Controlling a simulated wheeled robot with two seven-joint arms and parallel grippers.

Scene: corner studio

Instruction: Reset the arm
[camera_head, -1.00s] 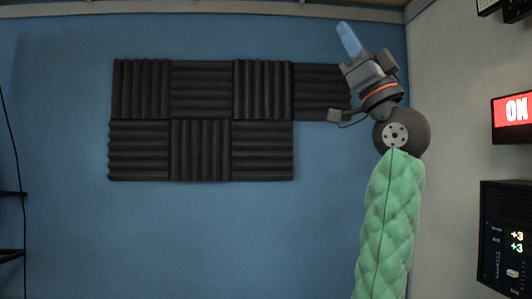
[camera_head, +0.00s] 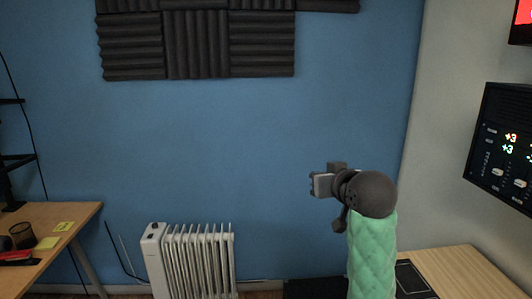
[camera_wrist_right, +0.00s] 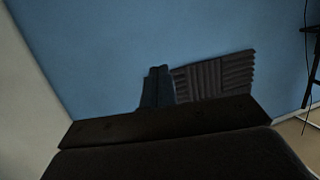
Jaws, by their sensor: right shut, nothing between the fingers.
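My right arm, in a green quilted sleeve, rises at the right of the head view, with its dark wrist bent to the left. My right gripper shows in the right wrist view (camera_wrist_right: 156,84), its two dark blue fingers pressed together with nothing between them. In the head view its fingers are hard to make out past the wrist. It is in free air in front of the blue wall (camera_head: 250,150). My left gripper is in neither view.
A white radiator (camera_head: 195,262) stands low against the wall. A wooden desk (camera_head: 75,215) with a pen cup is at the left, and a wooden top (camera_head: 460,272) is at the lower right. Dark foam panels (camera_head: 195,45) hang on the wall. A control panel (camera_head: 505,150) is at the right.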

